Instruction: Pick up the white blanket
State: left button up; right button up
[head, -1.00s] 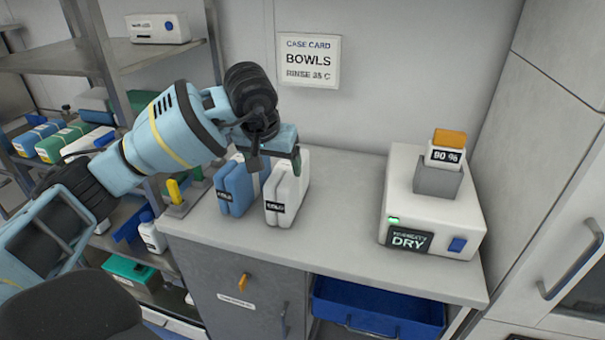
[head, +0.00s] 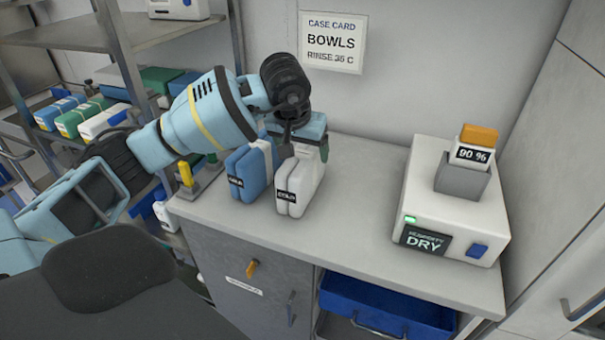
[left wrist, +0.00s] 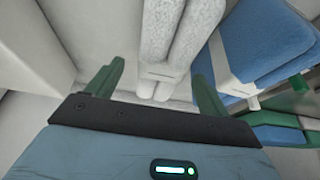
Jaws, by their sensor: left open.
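The white blanket (head: 299,187) stands folded upright on the grey counter, with a dark label on its front. My left gripper (head: 302,146) is over its top, pointing down and open. In the left wrist view the white blanket (left wrist: 170,45) shows between the two green fingers of the left gripper (left wrist: 158,75), with a gap visible on each side. How far down the fingers reach beside it is hard to tell. My right gripper is not in view.
A blue blanket (head: 247,176) stands just left of the white one. A white box marked DRY (head: 450,215) stands at the right, with clear counter (head: 365,180) between. A yellow-handled item (head: 186,175) is at the left edge.

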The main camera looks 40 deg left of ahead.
aim_at(302, 153)
pick_arm(q)
jog(key=x, duration=0.4)
jog(key=shift+a+f, duration=0.1)
jog(key=shift+f, duration=0.25)
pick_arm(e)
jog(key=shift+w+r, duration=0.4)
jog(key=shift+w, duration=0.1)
pick_arm(q)
jog(key=shift+f, duration=0.2)
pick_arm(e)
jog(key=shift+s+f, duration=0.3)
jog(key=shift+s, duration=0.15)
pick_arm(q)
jog(key=c, duration=1.3)
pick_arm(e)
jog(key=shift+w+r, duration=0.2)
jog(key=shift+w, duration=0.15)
pick_arm(q)
jog(key=shift+o, duration=0.2)
